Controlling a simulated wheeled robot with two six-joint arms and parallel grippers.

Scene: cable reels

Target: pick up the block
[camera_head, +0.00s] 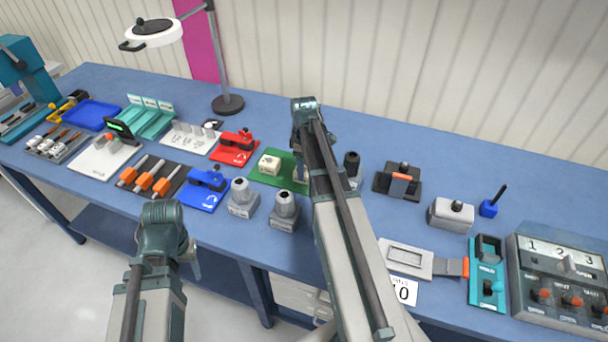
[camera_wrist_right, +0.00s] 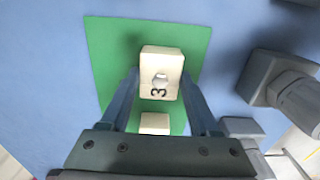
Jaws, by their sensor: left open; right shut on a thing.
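The green mat (camera_wrist_right: 112,45) lies beneath. A second cream block (camera_wrist_right: 155,123) shows lower in the right wrist view, partly hidden by the gripper body. In the head view, a cream block (camera_head: 269,165) sits on the left part of the mat, and my right gripper (camera_head: 300,174) is just to its right, over the mat. My left gripper (camera_head: 191,264) is open, in front of the table's front edge, away from the blocks.
Two grey bottle-like fixtures (camera_head: 240,197) stand in front of the mat, and a dark one (camera_head: 352,164) stands right of it. Red (camera_head: 235,150) and blue (camera_head: 203,189) clamp fixtures lie to the left. Clear blue tabletop shows behind the mat.

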